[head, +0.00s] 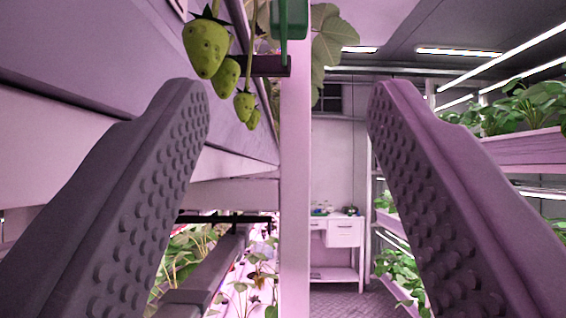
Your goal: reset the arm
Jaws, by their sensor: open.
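My gripper (288,105) fills the lower left and lower right of the head view. Its two dark studded fingers stand wide apart. Several unripe green berries hang at the top, near the left fingertip. The largest green berry (204,48) is closest, and smaller ones, such as another green berry (226,76), hang behind it. The fingers appear apart from the berries, though the depth gap is hard to judge.
A rack beam (90,50) runs along the left, and a pale upright post (295,180) stands in the middle. Planted shelves (525,150) line the right. A white cabinet (344,233) stands at the far end of the aisle. The aisle floor (345,303) there looks clear.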

